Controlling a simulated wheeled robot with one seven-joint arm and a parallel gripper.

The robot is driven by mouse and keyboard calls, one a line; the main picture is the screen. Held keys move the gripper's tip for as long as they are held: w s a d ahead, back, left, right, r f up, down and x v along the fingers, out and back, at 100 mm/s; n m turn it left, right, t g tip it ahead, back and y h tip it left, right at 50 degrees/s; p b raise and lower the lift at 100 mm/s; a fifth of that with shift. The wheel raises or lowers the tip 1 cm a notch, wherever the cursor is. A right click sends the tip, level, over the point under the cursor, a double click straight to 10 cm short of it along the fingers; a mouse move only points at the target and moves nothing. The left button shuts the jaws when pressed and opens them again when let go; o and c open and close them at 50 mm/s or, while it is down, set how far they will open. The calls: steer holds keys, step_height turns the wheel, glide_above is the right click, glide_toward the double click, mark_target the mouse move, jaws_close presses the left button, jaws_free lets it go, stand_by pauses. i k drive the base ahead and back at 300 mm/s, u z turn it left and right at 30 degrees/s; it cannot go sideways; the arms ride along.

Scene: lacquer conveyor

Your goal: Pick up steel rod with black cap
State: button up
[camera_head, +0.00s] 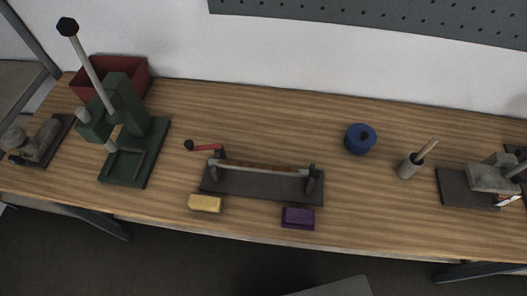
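A pale steel rod with a black cap (88,67) slants up and to the left from the green press (122,112) at the left of the bench. Its black cap is at the upper end, and its lower end meets the press. A second light rod (258,167) lies across a dark stand (262,186) in the middle, with a red crank handle at its left end. My gripper is not in view. A grey shape at the bottom edge may be part of my body.
A red bin (132,76) stands behind the press, and a grey vise-like tool (37,139) is left of it. A yellow block (205,203), a purple block (298,217), a blue round object (360,139) and a grey cup (409,166) stand on the wooden bench (380,220).

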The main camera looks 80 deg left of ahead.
mark_target(282, 170)
steer(key=u, duration=0.05)
steer(key=i, duration=0.35)
steer(key=u, duration=3)
steer(key=k, duration=0.5)
steer(key=z, duration=0.5)
steer(key=k, duration=0.8)
steer(key=u, duration=0.4)
steer(key=i, duration=0.55)
steer(key=u, duration=0.65)
steer(key=i, duration=0.7)
steer(key=z, duration=0.25)
